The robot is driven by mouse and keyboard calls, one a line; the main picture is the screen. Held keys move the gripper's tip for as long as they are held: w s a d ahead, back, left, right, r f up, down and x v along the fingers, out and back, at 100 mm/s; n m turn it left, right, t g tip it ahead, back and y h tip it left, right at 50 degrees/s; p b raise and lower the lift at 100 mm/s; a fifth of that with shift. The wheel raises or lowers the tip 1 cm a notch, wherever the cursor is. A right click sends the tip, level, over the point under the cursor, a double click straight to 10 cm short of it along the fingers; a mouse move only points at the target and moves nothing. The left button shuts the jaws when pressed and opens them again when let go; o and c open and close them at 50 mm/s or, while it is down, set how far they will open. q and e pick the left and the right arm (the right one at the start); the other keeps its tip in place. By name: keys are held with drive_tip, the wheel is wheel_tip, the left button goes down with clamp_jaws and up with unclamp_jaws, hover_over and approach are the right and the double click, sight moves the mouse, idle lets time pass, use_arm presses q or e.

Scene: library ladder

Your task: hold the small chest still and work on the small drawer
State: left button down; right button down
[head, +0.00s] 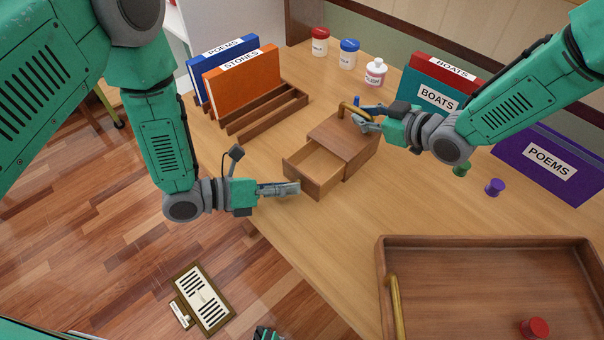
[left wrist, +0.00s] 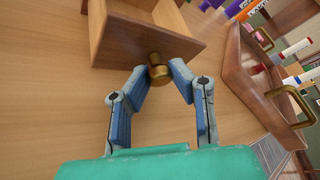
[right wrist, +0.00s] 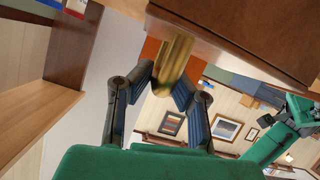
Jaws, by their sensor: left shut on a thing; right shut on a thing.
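The small wooden chest (head: 345,141) stands on the table with its small drawer (head: 312,166) pulled partly out toward the lower left. The inside of the drawer looks empty. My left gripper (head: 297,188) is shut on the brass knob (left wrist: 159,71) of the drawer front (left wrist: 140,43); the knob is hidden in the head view. My right gripper (head: 362,115) is shut on the brass handle (head: 352,109) on the chest's far side. In the right wrist view the handle (right wrist: 173,62) sits between the fingertips, against the chest (right wrist: 235,32).
A wooden tray (head: 480,239) with a brass handle and a red cap (head: 535,328) fills the lower right. A book rack (head: 263,111) stands at the left, bottles (head: 375,73) at the back, and books (head: 545,165) with small pegs (head: 494,187) at the right. The table edge runs below my left gripper.

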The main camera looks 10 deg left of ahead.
use_arm(q)
drive_tip(key=c, duration=1.4)
unclamp_jaws()
drive_tip(key=v, duration=1.2)
drive_tip(key=shift+a+f, duration=0.1)
drive_tip(key=shift+a, duration=0.05)
use_arm(e)
drive_tip(key=c, duration=1.4)
unclamp_jaws()
drive_tip(key=shift+c, duration=0.2)
